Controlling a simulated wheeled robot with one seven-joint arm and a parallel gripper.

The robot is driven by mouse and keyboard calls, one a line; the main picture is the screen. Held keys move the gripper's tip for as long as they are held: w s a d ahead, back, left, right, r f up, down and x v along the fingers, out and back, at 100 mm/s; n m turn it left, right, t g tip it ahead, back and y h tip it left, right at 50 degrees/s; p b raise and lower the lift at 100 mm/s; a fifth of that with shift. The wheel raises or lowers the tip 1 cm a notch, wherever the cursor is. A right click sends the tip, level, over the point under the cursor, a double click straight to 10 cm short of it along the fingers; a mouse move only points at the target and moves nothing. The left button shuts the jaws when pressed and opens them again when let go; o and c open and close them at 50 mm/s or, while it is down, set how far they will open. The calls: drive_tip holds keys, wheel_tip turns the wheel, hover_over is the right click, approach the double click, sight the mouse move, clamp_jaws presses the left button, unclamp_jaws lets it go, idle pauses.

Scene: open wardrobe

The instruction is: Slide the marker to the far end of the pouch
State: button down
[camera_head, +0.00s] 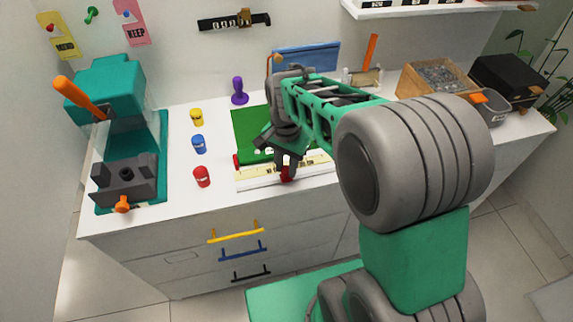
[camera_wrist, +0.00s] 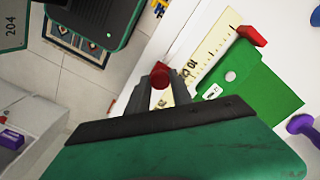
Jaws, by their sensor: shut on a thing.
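A green pouch (camera_head: 249,124) lies flat on the white worktop, and it also shows in the wrist view (camera_wrist: 262,88). A cream ruler strip (camera_head: 252,172) with dark markings runs along its front edge; the wrist view shows its scale (camera_wrist: 214,47). My gripper (camera_head: 286,168) is over the strip's middle, pointing down. It is shut on a small red knob, apparently the marker (camera_wrist: 160,79), seen between the fingers. A second red piece (camera_wrist: 251,35) sits at the strip's left end in the head view.
Yellow (camera_head: 197,117), blue (camera_head: 199,144) and red (camera_head: 202,176) small pots stand left of the pouch. A purple knobbed tool (camera_head: 239,91) stands behind it. A teal machine with a dark vise (camera_head: 124,181) is at far left. A wooden box (camera_head: 432,77) stands at right.

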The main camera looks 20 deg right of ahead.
sight(286, 169)
drive_tip(key=c, duration=1.1)
unclamp_jaws()
drive_tip(key=shift+c, duration=0.2)
wheel_tip(286, 169, up, 8)
drive_tip(key=shift+f+b, duration=0.1)
drive_tip(key=shift+b, duration=0.25)
